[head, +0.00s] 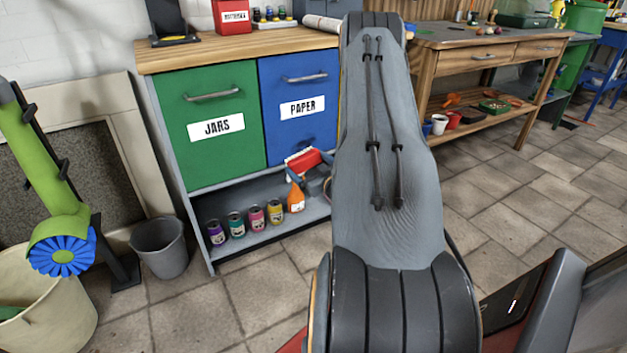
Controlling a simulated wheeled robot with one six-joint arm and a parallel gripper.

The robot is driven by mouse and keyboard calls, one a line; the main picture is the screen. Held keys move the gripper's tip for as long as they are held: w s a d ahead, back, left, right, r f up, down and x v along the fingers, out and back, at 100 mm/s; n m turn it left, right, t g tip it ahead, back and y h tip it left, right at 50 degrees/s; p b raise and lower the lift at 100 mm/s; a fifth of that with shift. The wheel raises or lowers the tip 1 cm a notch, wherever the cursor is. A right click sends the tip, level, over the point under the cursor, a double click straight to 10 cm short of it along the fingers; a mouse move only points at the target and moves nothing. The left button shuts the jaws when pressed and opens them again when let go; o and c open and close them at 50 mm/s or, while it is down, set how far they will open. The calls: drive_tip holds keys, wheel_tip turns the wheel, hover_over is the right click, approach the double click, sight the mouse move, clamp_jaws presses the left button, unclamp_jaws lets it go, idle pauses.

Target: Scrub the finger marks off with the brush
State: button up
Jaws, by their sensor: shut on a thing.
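My gripper (309,167) shows partly past the left side of my arm, in front of the lower edge of the blue PAPER drawer (318,82). Its blue fingers are shut on a red brush (304,160) with a pale bristle edge at its upper left. The brush is close to the cabinet front; I cannot tell whether it touches. No finger marks can be made out on the blue drawer or on the green JARS drawer (208,158). My arm hides the right end of the cabinet and part of the gripper.
Several cans (256,218) and an orange bottle (296,198) stand on the cabinet's low shelf. A grey bucket (160,248) stands left on the tiled floor. A wooden workbench (470,38) stands at back right. The floor between is clear.

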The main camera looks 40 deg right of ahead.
drive_tip(key=shift+t+h, duration=0.3)
drive_tip(key=shift+t, duration=0.2)
drive_tip(key=shift+w+d+f+b, duration=0.25)
drive_tip(key=shift+w+d+b, duration=0.4)
drive_tip(key=shift+b, duration=0.3)
drive_tip(key=shift+w+d+f+b, duration=0.2)
drive_tip(key=shift+w+d+b, duration=0.45)
drive_tip(key=shift+b, duration=0.25)
drive_tip(key=shift+w+d+f+b, duration=0.25)
drive_tip(key=shift+w+d+b, duration=0.4)
drive_tip(key=shift+b, duration=0.3)
drive_tip(key=shift+x, duration=0.95)
drive_tip(key=shift+d, duration=0.1)
drive_tip(key=d, duration=0.2)
drive_tip(key=s+d, duration=0.1)
drive_tip(key=d, duration=0.1)
